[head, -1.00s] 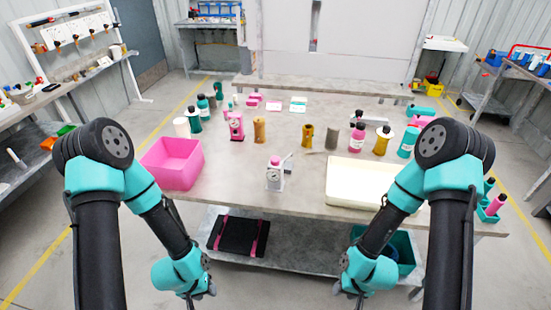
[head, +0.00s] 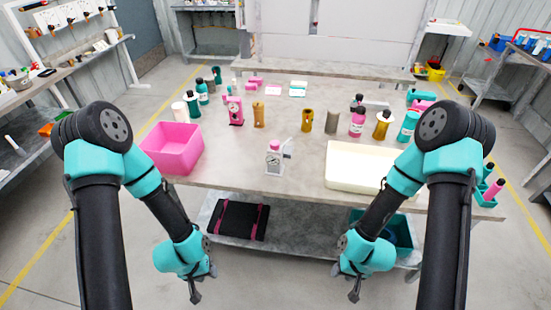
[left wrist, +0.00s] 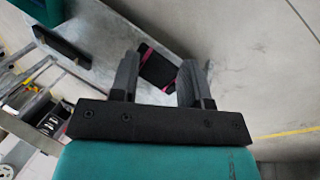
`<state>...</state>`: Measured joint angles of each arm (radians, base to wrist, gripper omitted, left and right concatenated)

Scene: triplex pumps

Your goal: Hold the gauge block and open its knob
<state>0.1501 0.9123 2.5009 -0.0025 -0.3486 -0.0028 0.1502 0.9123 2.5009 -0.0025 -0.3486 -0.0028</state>
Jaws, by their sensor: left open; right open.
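The gauge block (head: 274,160) stands upright near the front middle of the table. It is a small grey-white block with a round dial on its face and a pink knob (head: 274,145) on top. A light lever-like part points up and right from it. My left gripper (head: 195,297) hangs in front of the table, low and to the left of the block, apart from it. In the left wrist view its two fingers (left wrist: 157,75) are spread with nothing between them. My right gripper (head: 354,296) hangs low in front of the table, right of the block, open and empty.
A pink bin (head: 172,148) stands left of the block and a cream tray (head: 352,174) right of it. Several bottles and cylinders stand farther back. A black pad with pink straps (head: 239,220) lies on the lower shelf. The tabletop around the block is clear.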

